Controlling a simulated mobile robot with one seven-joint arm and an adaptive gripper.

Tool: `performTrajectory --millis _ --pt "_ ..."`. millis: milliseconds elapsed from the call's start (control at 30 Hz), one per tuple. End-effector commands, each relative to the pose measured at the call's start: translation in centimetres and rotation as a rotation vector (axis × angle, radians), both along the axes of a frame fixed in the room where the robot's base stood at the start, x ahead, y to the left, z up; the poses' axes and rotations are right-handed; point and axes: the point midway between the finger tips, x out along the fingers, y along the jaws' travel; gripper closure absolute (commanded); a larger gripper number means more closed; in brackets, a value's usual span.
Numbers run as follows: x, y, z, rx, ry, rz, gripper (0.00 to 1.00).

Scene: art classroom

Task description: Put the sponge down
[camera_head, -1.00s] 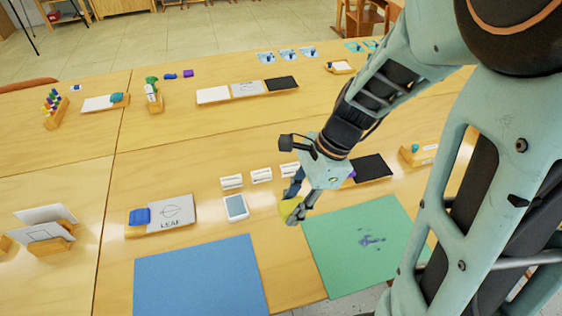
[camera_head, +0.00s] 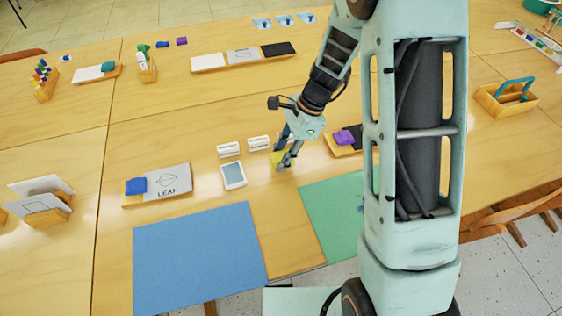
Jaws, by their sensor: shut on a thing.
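My gripper (camera_head: 282,162) is shut on the yellow sponge (camera_head: 276,160), which is partly hidden behind the fingers. The sponge is low over the wooden table, just above the gap between the blue mat and the green mat. I cannot tell whether it touches the table. The green mat (camera_head: 325,217) lies to the right and is partly covered by my arm.
A blue mat (camera_head: 200,262) lies at the front. A white tablet-like item (camera_head: 233,175) and white blocks (camera_head: 229,149) stand left of my gripper. A board marked LEAF (camera_head: 168,181) bears a blue cloth-like item (camera_head: 136,186). A purple item (camera_head: 344,137) sits on a tray to the right.

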Motion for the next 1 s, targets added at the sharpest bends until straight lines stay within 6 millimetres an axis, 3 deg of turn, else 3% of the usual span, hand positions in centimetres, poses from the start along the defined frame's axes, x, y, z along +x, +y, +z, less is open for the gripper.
performTrajectory --millis 33,133,700,733,867,1000 --pt "-0.2 0.0 -1.2 -0.001 0.006 -0.002 0.95" --pt "-0.2 0.0 -2.2 0.0 0.005 0.0 0.95" --pt "-0.2 0.0 -3.3 -0.002 0.003 -0.001 0.95" --pt "-0.2 -0.1 -3.2 -0.002 0.003 -0.001 0.69" --pt "-0.2 -0.1 -3.3 -0.003 0.005 0.0 0.55" --pt "-0.3 -0.2 -3.4 -0.004 0.005 -0.001 0.55"
